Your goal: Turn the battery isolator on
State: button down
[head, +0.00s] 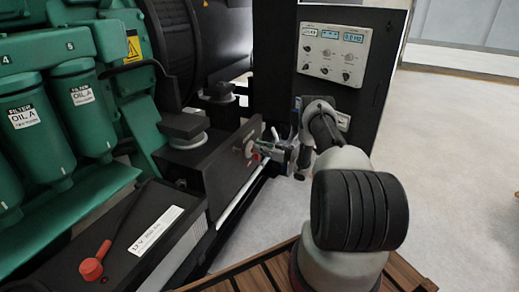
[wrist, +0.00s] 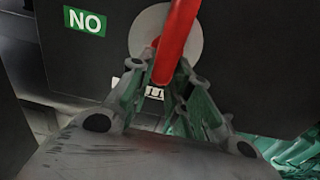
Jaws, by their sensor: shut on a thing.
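The battery isolator's red handle (wrist: 178,38) stands out in front of a pale round plate (wrist: 148,28) on a black box in the wrist view. In the head view the round plate (head: 249,149) is on the end face of the low black box, with a bit of red beside it. My gripper (head: 264,148) reaches the plate from the right. In the wrist view my gripper (wrist: 166,80) has its fingers closed around the red handle's end. A green label (wrist: 85,21) reads NO as pictured, left of the plate. The fingers hide part of the handle's end.
A black cabinet with a control panel (head: 334,54) stands behind my arm. The green engine with oil filters (head: 35,126) fills the left. A battery (head: 150,240) with a red terminal cap (head: 92,268) is at the lower left. Open floor (head: 450,170) lies to the right.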

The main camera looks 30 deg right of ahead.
jog(key=n, duration=0.3)
jog(key=a+n, duration=0.1)
jog(key=n, duration=0.2)
jog(key=s+n, duration=0.1)
jog(key=n, duration=0.2)
jog(key=shift+s+a+f, duration=0.1)
jog(key=shift+a+f, duration=0.05)
jog(key=shift+f, duration=0.2)
jog(key=n, duration=0.3)
jog(key=f+n, duration=0.1)
jog(key=shift+s+a+n, duration=0.15)
jog(key=shift+a+n, duration=0.1)
jog(key=shift+n, duration=0.05)
jog(key=shift+s+f+n, duration=0.1)
jog(key=shift+f+n, duration=0.15)
jog(key=shift+n, duration=0.8)
jog(key=shift+f+n, duration=0.2)
jog(key=shift+n, duration=0.85)
jog(key=c, duration=1.3)
grip_release()
